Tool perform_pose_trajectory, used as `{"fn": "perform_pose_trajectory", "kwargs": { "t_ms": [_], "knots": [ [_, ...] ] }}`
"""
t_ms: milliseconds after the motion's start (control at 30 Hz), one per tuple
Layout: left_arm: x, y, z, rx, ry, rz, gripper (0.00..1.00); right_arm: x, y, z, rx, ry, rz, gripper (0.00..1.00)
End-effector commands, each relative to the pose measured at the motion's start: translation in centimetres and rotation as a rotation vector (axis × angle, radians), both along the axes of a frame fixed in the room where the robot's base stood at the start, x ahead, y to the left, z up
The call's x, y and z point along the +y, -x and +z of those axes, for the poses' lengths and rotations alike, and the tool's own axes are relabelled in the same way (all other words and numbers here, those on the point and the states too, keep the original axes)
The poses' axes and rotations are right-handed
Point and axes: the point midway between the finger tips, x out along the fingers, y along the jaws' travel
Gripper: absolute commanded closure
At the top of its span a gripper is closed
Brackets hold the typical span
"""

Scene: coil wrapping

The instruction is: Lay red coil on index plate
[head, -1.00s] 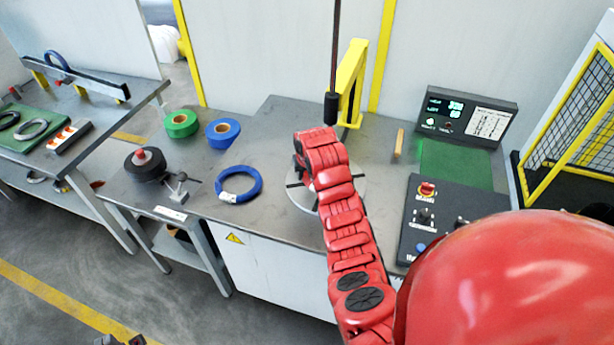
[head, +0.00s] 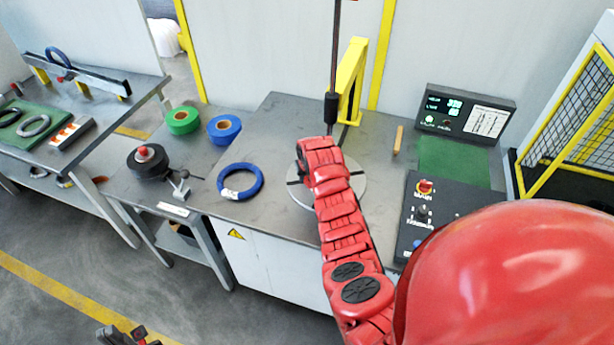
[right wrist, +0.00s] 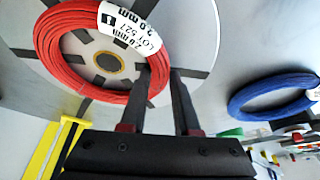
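In the right wrist view the red coil (right wrist: 62,68), with a white printed label (right wrist: 130,25), is at the grey index plate (right wrist: 205,45). The coil's ring surrounds the plate's hub (right wrist: 107,62), slightly off centre. I cannot tell whether it touches the plate. My right gripper (right wrist: 163,75) has its fingers on either side of the coil's near right strand, closed on it. In the head view my red right arm covers the coil and much of the index plate (head: 357,187). My left gripper (head: 128,336) is low at the bottom left, partly cut off, away from the table.
A blue coil (head: 222,187) lies on the table left of the plate. Green (head: 183,121) and blue (head: 223,130) tape rolls stand behind it. A yellow post (head: 353,80) and hanging dark tool (head: 332,105) stand behind the plate. A control box (head: 420,215) lies right.

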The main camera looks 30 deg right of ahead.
Motion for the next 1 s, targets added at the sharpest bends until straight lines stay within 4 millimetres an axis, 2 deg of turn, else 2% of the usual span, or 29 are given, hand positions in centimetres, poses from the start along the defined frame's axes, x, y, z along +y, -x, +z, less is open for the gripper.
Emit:
{"fn": "perform_pose_trajectory", "kwargs": {
  "t_ms": [33,133,167,500,667,1000],
  "knots": [
    [0.0,0.0,0.0,0.0,0.0,0.0,1.0,0.0,0.0,0.1,-0.001,0.0,0.0,0.6],
    [0.0,0.0,0.0,0.0,0.0,0.0,1.0,0.0,0.0,0.1,-0.001,0.0,0.0,0.43],
    [0.0,0.0,0.0,0.0,0.0,0.0,1.0,0.0,0.0,0.1,0.0,0.0,0.0,0.41],
    [0.0,0.0,0.4,0.0,0.0,0.0,1.0,0.0,0.0,0.5,0.0,0.0,0.0,0.41],
    [0.0,0.0,-0.3,0.0,0.0,0.0,1.0,0.0,0.3,1.2,-0.004,0.0,0.0,0.41],
    [0.0,0.0,-2.1,0.0,0.0,0.0,1.0,0.7,2.0,5.7,-0.008,0.003,0.001,0.41]
  ]
}}
